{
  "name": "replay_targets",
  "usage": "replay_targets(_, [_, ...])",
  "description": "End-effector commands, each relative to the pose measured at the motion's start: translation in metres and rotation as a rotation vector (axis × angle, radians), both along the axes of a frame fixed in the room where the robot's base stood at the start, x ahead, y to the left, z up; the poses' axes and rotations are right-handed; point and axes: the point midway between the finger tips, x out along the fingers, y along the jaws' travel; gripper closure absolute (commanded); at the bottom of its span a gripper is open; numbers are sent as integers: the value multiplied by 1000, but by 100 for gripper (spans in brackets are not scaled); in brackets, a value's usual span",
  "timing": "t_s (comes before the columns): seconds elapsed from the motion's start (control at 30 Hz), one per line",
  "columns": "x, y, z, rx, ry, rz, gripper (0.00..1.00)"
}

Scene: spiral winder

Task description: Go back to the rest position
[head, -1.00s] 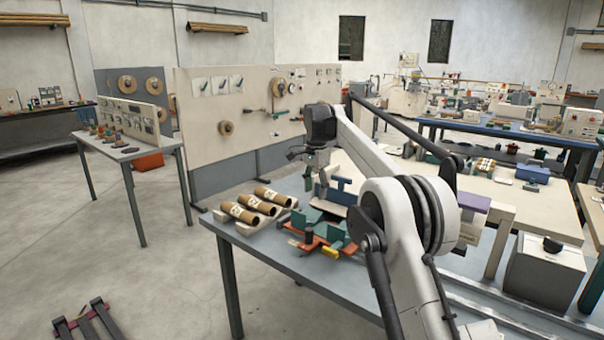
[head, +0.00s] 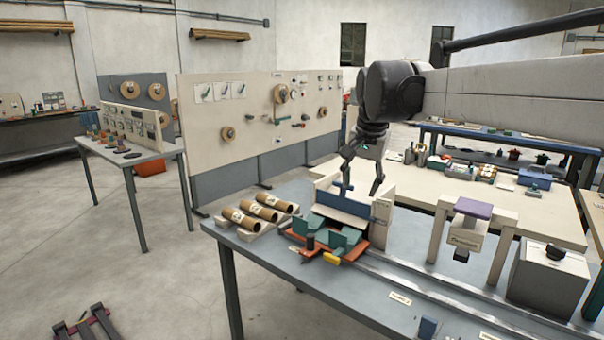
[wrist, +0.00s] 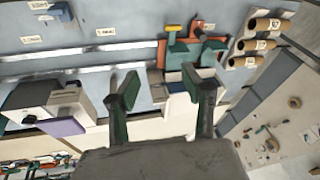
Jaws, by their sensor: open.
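My gripper (head: 361,188) hangs from my raised arm in the head view, over the back of the near grey table. Its fingers are spread and nothing is between them. In the head view a blue block in a cream frame (head: 343,207) stands below and beside the fingers. In the wrist view my gripper (wrist: 158,88) also shows open and empty, with two dark green finger pads apart. Beyond them lie the table top and the orange fixture (wrist: 196,42).
Several cardboard tubes (head: 258,212) lie on a rack at the table's left. An orange base with green blocks (head: 327,240) sits beside them. A purple-topped stand (head: 472,209) and a grey box (head: 550,278) stand to the right. A panel board (head: 222,140) rises behind the table.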

Motion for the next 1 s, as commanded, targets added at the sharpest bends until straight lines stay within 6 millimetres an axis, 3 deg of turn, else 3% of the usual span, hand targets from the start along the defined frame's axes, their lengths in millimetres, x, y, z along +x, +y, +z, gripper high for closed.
replay_targets(0.03, [-17,-5,0,-6,-13,17,57])
replay_targets(0.27, [-85,-21,-6,-41,-76,104,57])
replay_targets(0.47, [-145,-34,-22,-78,-129,179,57])
replay_targets(0.67, [-204,-44,-48,-119,-181,252,57])
replay_targets(1.0, [-294,-57,-113,-201,-266,370,57])
